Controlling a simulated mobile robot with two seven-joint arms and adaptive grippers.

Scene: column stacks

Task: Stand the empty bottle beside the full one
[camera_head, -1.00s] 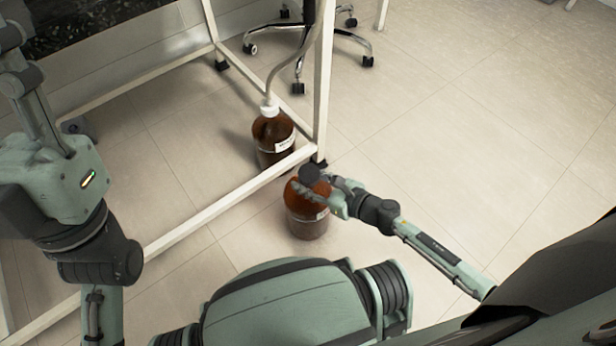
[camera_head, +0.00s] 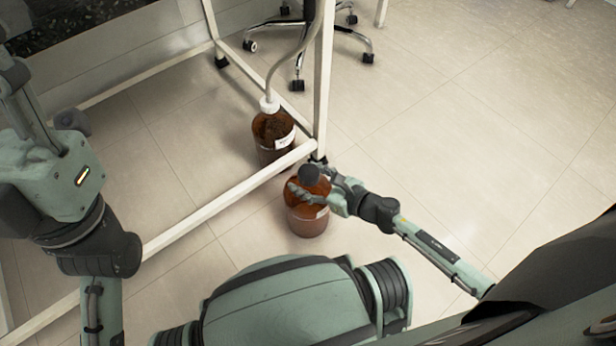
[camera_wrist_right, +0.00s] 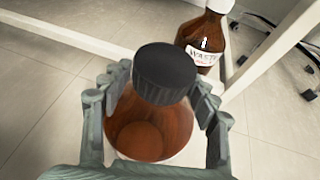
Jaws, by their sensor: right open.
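A brown bottle with a black cap (camera_head: 308,220) stands upright on the floor, outside the white frame's lower bar. My right gripper (camera_head: 312,190) is open, its fingers on either side of this bottle's upper body. In the right wrist view the bottle (camera_wrist_right: 150,130) sits between the spread fingers of the gripper (camera_wrist_right: 155,110). A second brown bottle (camera_head: 272,135) stands behind the bar, with a white cap, a tube from its top and a label; in the wrist view its label (camera_wrist_right: 203,56) reads WASTE. My left arm shows at the left, but its gripper is not visible.
A white frame bar (camera_head: 225,202) runs low between the two bottles, and an upright leg (camera_head: 323,85) stands close behind the black-capped bottle. A wheeled chair base (camera_head: 300,50) is at the back. The floor on the right is clear.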

